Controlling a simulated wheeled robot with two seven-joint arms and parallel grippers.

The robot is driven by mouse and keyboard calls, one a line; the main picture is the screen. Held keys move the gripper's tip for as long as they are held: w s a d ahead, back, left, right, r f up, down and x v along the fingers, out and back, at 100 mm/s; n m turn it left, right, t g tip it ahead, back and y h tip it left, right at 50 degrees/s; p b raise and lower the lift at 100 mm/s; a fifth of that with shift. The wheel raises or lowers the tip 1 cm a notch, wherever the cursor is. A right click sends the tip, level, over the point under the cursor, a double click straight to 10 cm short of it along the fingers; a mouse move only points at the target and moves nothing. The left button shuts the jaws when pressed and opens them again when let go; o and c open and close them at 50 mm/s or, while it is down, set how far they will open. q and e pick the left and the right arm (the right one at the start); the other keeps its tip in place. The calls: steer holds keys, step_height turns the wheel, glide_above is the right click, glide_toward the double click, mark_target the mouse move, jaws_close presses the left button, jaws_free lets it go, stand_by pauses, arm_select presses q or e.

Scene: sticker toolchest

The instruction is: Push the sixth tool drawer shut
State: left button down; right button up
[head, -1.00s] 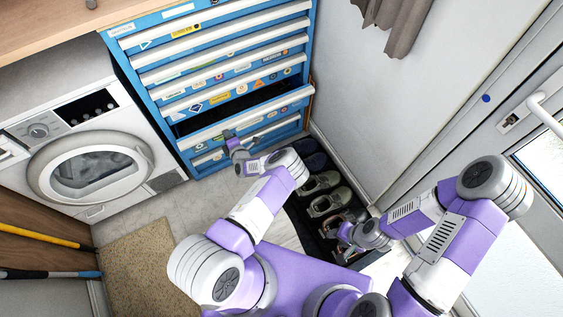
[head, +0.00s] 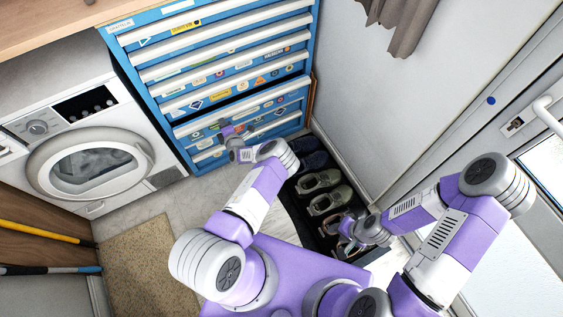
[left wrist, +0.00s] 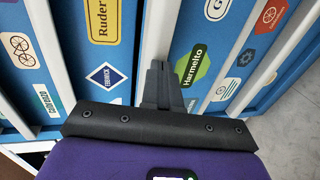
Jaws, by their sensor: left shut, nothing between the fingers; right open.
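The blue tool chest (head: 225,65) has several drawers with white handle strips and stickers. My right gripper (head: 346,238) is open, over the shoe tray, far from the chest.
A white washing machine (head: 90,155) stands left of the chest. A black tray of shoes (head: 325,190) lies on the floor right of my left arm, along the wall. A beige mat (head: 150,260) lies at the lower left. A door is at the right.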

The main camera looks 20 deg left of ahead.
mark_target(219, 116)
arm_select(q)
steer(key=shift+w+a, duration=0.1)
steer(key=shift+w, duration=0.05)
steer(key=shift+w+a, duration=1.25)
steer(key=shift+a, duration=0.15)
steer(key=s+d+p, duration=0.5)
steer(key=d, duration=0.1)
steer(key=shift+s, duration=0.25)
